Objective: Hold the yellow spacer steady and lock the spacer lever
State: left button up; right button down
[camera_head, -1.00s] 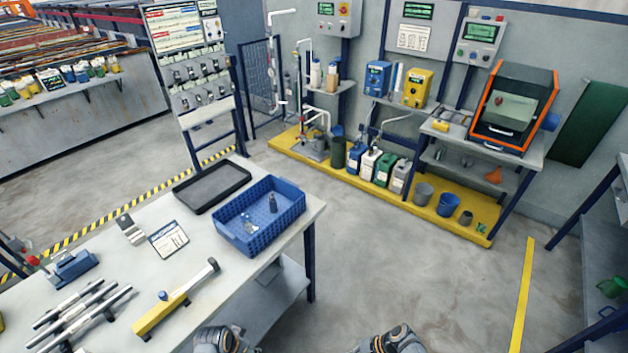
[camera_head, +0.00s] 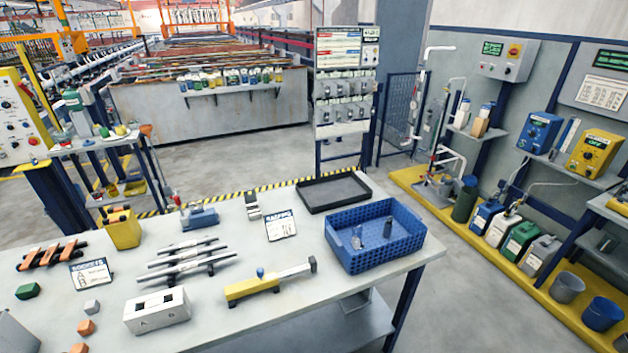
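The yellow spacer (camera_head: 252,287) lies on the grey-white table (camera_head: 330,308), near its front edge and left of the blue crate. A grey bar with a pale end block, which looks like the spacer lever (camera_head: 292,273), extends from it to the right. A small blue knob (camera_head: 260,272) stands on top of the spacer. Neither of my grippers shows in the head view. Nothing touches the spacer.
A blue crate (camera_head: 398,246) with small parts and a black tray (camera_head: 334,192) stand to the right. Table surface around the spacer is mostly clear.

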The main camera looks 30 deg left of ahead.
aim_at(260, 271)
jog(key=j+u, duration=0.15)
jog(key=u, duration=0.95)
jog(key=k+j, duration=0.05)
